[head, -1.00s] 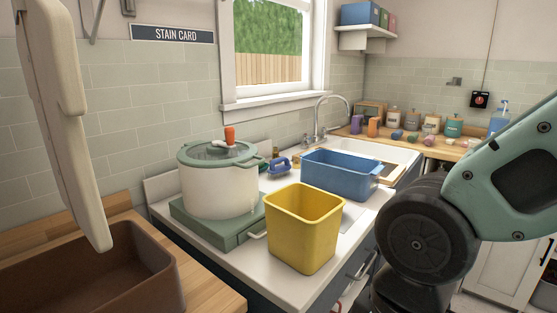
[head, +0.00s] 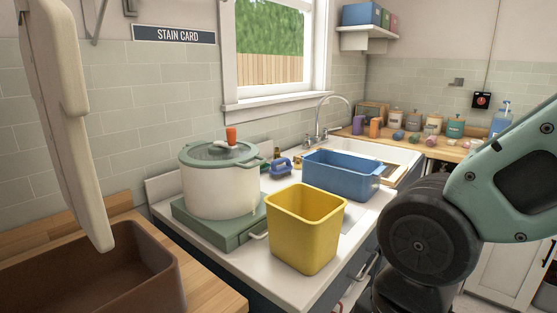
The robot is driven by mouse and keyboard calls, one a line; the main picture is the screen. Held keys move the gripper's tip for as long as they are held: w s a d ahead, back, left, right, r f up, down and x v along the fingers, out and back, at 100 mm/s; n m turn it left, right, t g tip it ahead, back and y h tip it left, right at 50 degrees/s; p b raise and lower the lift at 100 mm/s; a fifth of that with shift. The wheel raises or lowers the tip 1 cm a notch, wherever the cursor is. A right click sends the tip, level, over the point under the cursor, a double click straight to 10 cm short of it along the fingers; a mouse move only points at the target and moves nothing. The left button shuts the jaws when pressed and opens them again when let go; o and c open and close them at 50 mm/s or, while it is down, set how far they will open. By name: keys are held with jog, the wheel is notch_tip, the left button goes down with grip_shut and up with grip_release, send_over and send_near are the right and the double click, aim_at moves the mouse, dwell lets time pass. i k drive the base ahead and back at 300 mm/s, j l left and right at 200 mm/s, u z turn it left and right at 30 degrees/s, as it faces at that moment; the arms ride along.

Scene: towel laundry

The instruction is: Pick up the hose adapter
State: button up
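A small brass-coloured piece (head: 277,154) stands at the back of the white counter, left of the sink and near the wall. It may be the hose adapter, but it is too small to tell for sure. A blue object with a handle (head: 281,167) is just in front of it. My arm (head: 430,235) fills the right side of the view. My gripper is outside the picture, so its state and any contact do not show.
A lidded pot (head: 217,185) on a green base, a yellow bin (head: 304,235) and a blue tub (head: 340,177) crowd the counter. The tap (head: 320,125) rises behind the sink. A brown bin (head: 90,285) and a cream panel (head: 70,120) are at left.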

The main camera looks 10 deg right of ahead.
aim_at(297, 165)
jog(key=i+l+u, duration=0.4)
jog(key=l, duration=0.25)
jog(key=i+l+u, duration=0.15)
jog(key=i+l, duration=0.15)
jog(key=i+l+u, duration=0.2)
jog(key=l, duration=0.3)
jog(key=i+l+u, duration=0.2)
jog(key=l, duration=0.2)
jog(key=l+u, duration=0.2)
jog(key=l, duration=0.2)
jog(key=i+l+u, duration=0.15)
jog(key=l, duration=0.35)
jog(key=l+u, duration=0.2)
jog(key=l, duration=0.25)
